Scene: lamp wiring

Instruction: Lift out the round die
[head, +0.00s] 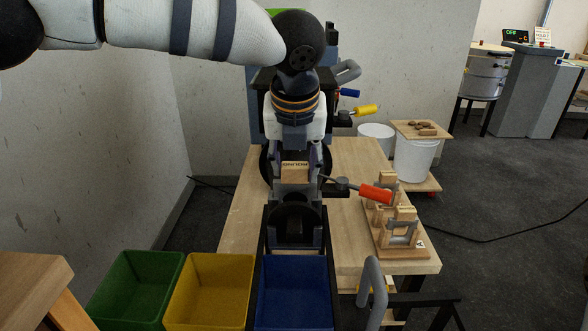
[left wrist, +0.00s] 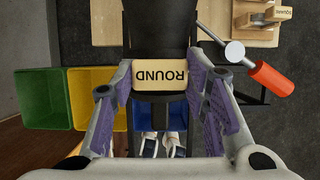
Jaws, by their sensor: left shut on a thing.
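The round die (head: 295,172) is a pale wooden-faced block with dark lettering. In the left wrist view the block (left wrist: 159,76) reads "ROUND". My left gripper (head: 296,166) comes down over it from above, with a finger on each side. In the left wrist view the purple finger pads of the gripper (left wrist: 162,88) flank the block and are shut on it. The die is at the dark press (head: 293,222), above its grey front part. Whether its underside is clear of the seat is hidden. My right gripper is in neither view.
A lever with an orange-red handle (head: 376,194) sticks out just right of the die. A wooden rack (head: 403,252) with blocks stands at the table's right. Green (head: 138,285), yellow (head: 210,287) and blue (head: 294,290) bins stand in front. The table's left strip is bare.

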